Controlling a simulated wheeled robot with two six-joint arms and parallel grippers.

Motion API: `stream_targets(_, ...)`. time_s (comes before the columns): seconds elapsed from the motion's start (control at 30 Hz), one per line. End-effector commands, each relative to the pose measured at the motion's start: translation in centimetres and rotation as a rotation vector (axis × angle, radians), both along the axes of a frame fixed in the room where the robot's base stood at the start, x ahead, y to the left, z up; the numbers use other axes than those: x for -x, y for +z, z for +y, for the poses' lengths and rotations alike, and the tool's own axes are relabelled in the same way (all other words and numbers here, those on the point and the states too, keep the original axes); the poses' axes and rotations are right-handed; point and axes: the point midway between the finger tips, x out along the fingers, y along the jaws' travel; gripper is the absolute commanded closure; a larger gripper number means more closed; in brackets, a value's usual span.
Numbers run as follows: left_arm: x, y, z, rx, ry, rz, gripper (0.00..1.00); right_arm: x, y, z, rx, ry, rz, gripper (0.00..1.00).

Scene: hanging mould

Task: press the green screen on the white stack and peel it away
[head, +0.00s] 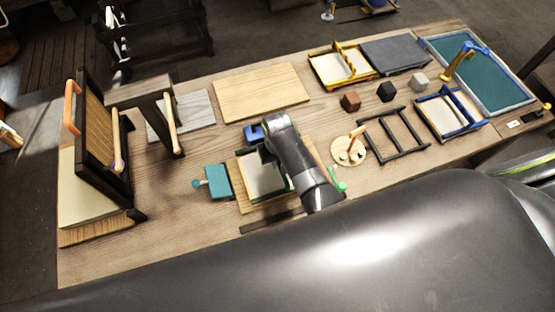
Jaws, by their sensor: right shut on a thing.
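A screen with a dark green frame (252,197) lies low over a pale board (247,207) in the middle of the table. Its inner face (261,177) is whitish, and my right arm covers its right part. Whether it touches a white stack below cannot be told. My right gripper (268,153) is at the screen's far side, mostly hidden under my own wrist. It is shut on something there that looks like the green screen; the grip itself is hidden. A small green piece (340,186) shows right of the arm. My left gripper is not in view.
A tall dark frame with an orange handle (70,107) stands at the left. A round wooden piece (350,150) and a dark rack (394,131) lie right. A blue tray (486,87) is far right.

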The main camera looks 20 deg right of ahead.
Motion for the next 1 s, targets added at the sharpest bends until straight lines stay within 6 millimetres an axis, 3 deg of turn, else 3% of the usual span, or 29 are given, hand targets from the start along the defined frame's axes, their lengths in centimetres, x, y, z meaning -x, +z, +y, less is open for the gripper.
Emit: stream_targets(1.0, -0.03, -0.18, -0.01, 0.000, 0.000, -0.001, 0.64, -0.03, -0.73, -0.01, 0.000, 0.000, -0.001, 1.00)
